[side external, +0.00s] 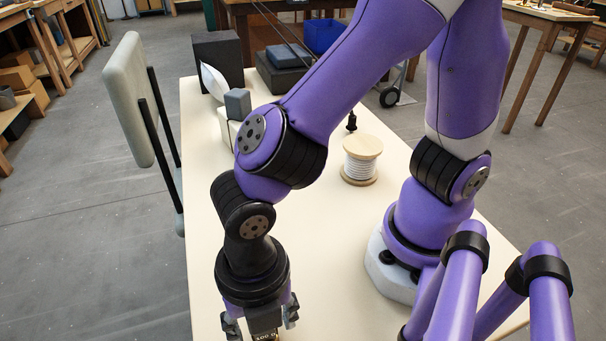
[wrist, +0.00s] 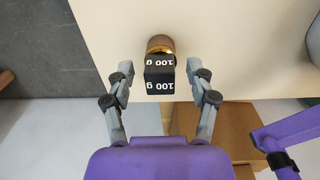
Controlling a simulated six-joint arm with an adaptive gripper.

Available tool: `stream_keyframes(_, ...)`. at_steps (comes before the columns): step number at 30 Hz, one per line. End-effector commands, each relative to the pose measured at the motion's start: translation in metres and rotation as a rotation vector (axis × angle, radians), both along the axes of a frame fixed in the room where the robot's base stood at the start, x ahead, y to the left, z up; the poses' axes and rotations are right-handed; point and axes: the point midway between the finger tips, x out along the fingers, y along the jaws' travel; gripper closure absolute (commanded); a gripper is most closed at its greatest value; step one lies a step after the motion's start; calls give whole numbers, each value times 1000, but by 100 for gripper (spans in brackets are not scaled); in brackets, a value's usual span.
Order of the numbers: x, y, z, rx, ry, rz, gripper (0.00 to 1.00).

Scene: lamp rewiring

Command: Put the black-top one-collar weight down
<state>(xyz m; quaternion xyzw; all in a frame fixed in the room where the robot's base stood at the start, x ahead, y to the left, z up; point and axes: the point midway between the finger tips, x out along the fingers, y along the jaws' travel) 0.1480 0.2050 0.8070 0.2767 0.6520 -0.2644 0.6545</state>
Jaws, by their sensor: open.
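The black-top weight (wrist: 160,75) is marked "100 g" and has a brass-coloured part below its black top in the wrist view. It appears close to the table edge. My gripper (wrist: 159,68) is open, with one finger on each side of the weight and a visible gap on both sides. In the side external view my gripper (side external: 262,322) points down at the near end of the table. Only a sliver of the weight (side external: 265,337) shows there, at the bottom edge. I cannot see its base clearly.
The pale table (side external: 320,235) has clear room in its middle. A wooden spool (side external: 360,158) of white cord stands near my arm's base. Dark boxes (side external: 218,58) and a small grey block (side external: 237,103) stand at the far end. A chair (side external: 130,95) is beside the left edge.

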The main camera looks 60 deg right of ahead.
Motion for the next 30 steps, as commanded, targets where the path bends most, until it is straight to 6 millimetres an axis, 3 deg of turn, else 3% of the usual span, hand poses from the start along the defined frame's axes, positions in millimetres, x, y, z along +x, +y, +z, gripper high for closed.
stream_keyframes(5,1,1,26,6,-5,0,36)
stream_keyframes(15,0,-1,100,4,-3,0,36)
stream_keyframes(21,3,-7,120,11,-8,-59,36)
stream_keyframes(23,12,-18,124,34,-22,-191,36)
stream_keyframes(25,27,-42,129,83,-51,-459,36)
stream_keyframes(30,56,-121,136,271,-136,-1333,36)
